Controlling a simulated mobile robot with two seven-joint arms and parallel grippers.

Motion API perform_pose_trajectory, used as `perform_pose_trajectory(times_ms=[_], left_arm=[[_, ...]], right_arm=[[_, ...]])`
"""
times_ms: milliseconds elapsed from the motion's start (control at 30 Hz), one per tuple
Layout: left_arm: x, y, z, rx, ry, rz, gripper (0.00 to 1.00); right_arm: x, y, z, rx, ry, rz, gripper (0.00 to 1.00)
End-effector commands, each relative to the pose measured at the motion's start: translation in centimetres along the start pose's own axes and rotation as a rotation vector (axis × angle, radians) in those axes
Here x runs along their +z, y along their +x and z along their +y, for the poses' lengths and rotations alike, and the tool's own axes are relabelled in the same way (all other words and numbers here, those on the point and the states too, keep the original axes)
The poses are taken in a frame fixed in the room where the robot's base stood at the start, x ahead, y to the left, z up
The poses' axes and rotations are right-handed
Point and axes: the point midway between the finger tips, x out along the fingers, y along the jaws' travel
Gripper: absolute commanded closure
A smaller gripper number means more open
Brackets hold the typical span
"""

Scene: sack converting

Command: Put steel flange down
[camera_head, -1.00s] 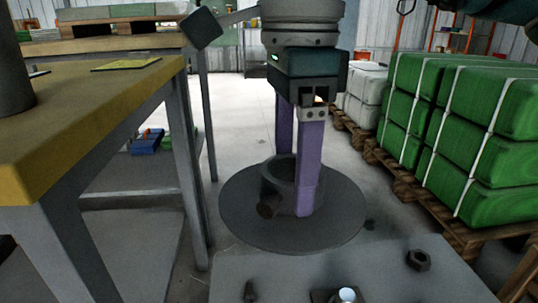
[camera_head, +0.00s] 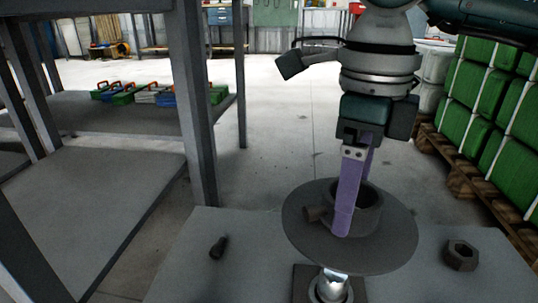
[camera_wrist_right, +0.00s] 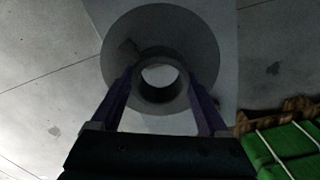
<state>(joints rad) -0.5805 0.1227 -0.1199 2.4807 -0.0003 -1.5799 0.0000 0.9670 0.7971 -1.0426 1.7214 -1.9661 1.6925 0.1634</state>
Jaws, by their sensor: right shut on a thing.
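The steel flange (camera_head: 400,235) is a dark grey round disc with a raised collar and a small side stub. My right gripper (camera_head: 352,222) points down with its purple fingers shut on the collar. The right wrist view shows the flange (camera_wrist_right: 190,40) from above, with the fingers of the gripper (camera_wrist_right: 160,98) on opposite sides of the collar. The disc looks level and overlaps the far edge of a grey tabletop (camera_head: 255,275). I cannot tell for sure whether it touches the top. My left gripper is not in view.
A shiny round-topped metal part (camera_head: 332,287) on a dark square plate stands just in front of the flange. A dark bolt (camera_head: 219,247) lies left and a hex nut (camera_head: 461,255) right. Green sacks (camera_head: 485,110) on a pallet (camera_head: 458,170) stand at right; a steel bench frame (camera_head: 190,100) stands left.

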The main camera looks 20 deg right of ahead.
Motion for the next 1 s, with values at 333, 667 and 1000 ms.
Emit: perform_pose_trajectory(times_ms=[333,667,1000], left_arm=[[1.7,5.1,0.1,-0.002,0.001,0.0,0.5],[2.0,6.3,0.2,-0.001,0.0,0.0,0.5],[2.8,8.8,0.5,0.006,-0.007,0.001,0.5]], right_arm=[[0.1,8.7,0.0,0.0,-0.001,-0.002,1.0],[0.1,10.8,-0.1,-0.002,-0.003,-0.004,1.0],[0.1,14.8,-0.1,-0.002,-0.002,-0.003,1.0]])
